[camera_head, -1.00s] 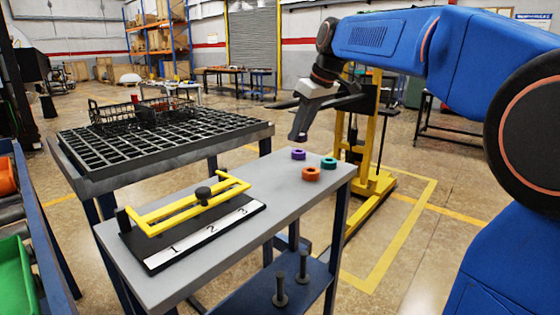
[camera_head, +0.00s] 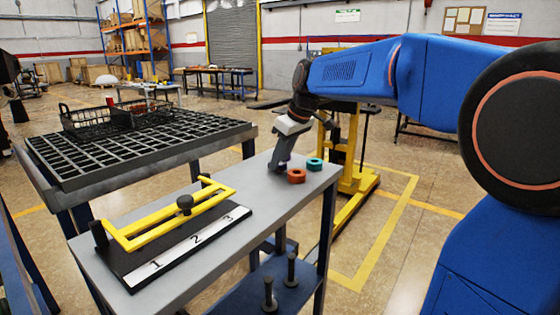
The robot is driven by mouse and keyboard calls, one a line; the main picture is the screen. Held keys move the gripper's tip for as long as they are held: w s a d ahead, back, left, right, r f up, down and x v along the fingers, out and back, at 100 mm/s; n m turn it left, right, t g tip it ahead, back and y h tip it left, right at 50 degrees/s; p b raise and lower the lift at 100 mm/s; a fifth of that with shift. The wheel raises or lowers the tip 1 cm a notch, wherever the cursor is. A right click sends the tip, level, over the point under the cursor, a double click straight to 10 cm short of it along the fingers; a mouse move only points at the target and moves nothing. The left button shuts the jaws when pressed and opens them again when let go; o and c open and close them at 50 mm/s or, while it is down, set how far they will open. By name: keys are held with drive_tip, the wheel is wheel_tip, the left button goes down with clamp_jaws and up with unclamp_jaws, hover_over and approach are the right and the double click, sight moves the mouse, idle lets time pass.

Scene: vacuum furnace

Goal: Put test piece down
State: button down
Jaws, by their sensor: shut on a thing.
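My gripper (camera_head: 280,164) is low over the far end of the grey bench top (camera_head: 215,207), pointing down and slightly tilted. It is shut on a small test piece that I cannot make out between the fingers. An orange ring (camera_head: 296,176) lies on the bench just right of the fingertips. A teal ring (camera_head: 315,164) lies behind it to the right. The purple ring seen earlier does not show now; the gripper covers that spot. I cannot tell whether the fingertips touch the bench.
A black fixture with a yellow frame (camera_head: 137,243) and a strip numbered 1 to 3 stands on the near part of the bench. A black grid table (camera_head: 100,180) with wire baskets (camera_head: 95,117) is at left. A yellow lift stand (camera_head: 355,180) is behind the bench.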

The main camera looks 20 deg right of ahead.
drive_tip(key=shift+f, duration=0.3)
drive_tip(key=shift+f, duration=0.15)
drive_tip(key=c, duration=1.5)
unclamp_jaws()
drive_tip(key=shift+o, duration=0.2)
drive_tip(key=v, duration=1.2)
